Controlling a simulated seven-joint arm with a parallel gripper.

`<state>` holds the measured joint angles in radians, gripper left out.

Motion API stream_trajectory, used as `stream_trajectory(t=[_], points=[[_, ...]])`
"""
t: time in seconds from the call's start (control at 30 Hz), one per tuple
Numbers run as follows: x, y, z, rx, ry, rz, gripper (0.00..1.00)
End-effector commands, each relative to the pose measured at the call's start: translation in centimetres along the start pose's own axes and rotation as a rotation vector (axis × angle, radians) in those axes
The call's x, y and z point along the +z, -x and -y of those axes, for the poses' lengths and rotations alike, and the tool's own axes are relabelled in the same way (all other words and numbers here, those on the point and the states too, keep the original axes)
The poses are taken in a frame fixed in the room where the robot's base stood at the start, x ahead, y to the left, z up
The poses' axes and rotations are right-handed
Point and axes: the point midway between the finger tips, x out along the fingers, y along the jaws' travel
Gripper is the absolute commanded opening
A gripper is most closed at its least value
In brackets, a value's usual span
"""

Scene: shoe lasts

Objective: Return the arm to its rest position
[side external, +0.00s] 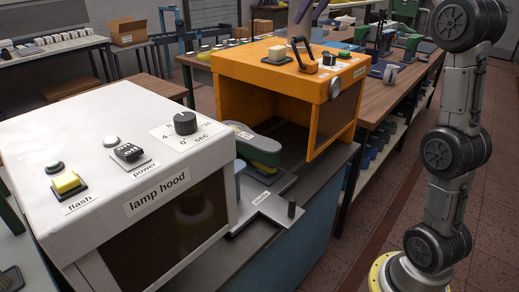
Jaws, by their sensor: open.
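My arm stands at the right of the side external view, its grey links rising from a pale round base with a yellow ring. It leaves the picture at the top right. My gripper cannot be made out in this view, so its jaws and anything between them are hidden from me.
A white lamp hood box (95,135) with a yellow flash button (66,182) and a black knob (185,122) fills the left. Wooden benches (412,75) with clutter stand behind; red floor (350,235) shows between bench and arm.

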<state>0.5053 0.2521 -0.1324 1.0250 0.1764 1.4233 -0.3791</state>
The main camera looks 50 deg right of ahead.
Motion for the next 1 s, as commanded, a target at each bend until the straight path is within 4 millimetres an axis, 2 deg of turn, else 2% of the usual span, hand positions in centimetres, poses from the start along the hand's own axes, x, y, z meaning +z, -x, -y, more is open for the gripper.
stream_trajectory(t=[0.03,0.1,0.27,0.4,0.57,0.7,0.8,0.9,1.0], points=[[1.0,1.4,2.6,-0.016,0.028,-0.005,0.75],[2.7,2.7,5.4,-0.034,0.057,-0.009,0.75],[7.9,4.8,10.7,-0.071,0.109,-0.011,0.75],[13.8,5.3,14.1,-0.100,0.142,-0.005,0.75],[21.1,4.4,16.5,-0.124,0.168,0.009,0.75],[27.7,2.3,17.6,-0.136,0.176,0.032,0.75],[31.9,0.3,17.8,-0.136,0.169,0.056,0.75],[35.1,-1.7,17.7,-0.127,0.148,0.084,0.75],[37.2,-3.4,17.5,-0.114,0.122,0.118,0.75]])
